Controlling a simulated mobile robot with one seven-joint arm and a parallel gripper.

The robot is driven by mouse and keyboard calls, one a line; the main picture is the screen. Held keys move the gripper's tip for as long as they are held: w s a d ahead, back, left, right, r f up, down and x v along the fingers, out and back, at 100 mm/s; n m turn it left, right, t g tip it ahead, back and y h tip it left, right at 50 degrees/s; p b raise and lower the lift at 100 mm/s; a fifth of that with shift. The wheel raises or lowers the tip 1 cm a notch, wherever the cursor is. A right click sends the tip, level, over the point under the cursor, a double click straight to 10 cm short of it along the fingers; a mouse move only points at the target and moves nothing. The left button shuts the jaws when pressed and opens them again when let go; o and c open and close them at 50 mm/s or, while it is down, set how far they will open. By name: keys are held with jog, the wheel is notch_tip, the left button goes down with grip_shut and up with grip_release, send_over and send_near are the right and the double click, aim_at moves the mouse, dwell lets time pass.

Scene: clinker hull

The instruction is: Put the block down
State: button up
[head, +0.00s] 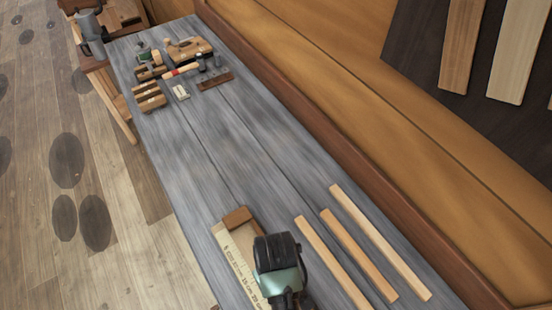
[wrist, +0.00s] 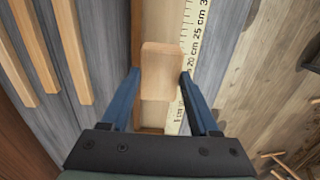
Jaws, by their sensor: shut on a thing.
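In the wrist view, a pale wooden block (wrist: 161,62) sits between the two blue fingers of my gripper (wrist: 159,76), which is shut on it. The block is over a long wooden tray or jig (wrist: 137,30), with a ruler (wrist: 194,35) along its right side. I cannot tell whether the block touches the surface under it. In the head view, my gripper (head: 279,262) is over the near part of the bench and hides the block. The ruler (head: 239,268) lies to its left there, and a brown end piece (head: 237,217) is just beyond.
The grey plank bench (head: 225,140) is clear in its middle. Three wooden strips (head: 380,243) lie right of my gripper. Several tools and a wooden plane (head: 188,48) are at the far end. A wooden wall (head: 340,90) borders the right side.

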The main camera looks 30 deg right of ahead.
jog(key=shift+f, duration=2.3)
jog(key=shift+f, duration=0.15)
jog(key=o, duration=1.4)
